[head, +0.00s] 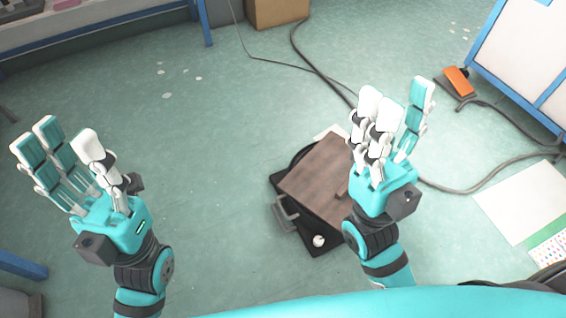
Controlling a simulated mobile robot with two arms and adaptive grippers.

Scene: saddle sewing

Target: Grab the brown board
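The brown board (318,182) lies on a black tray-like base (318,247) on the floor, right of the picture's middle. My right gripper (392,105) is open and empty. It appears over the board's right side and hides part of it; I cannot tell how high above it is. My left gripper (68,150) is open and empty, well to the left of the board, over bare floor.
A grey handle (286,214) sticks out at the base's left side, and a white knob (319,241) sits at its front. Cables (318,70) run over the floor behind. An orange pedal (458,81) and white sheet (520,203) lie right. The left floor is clear.

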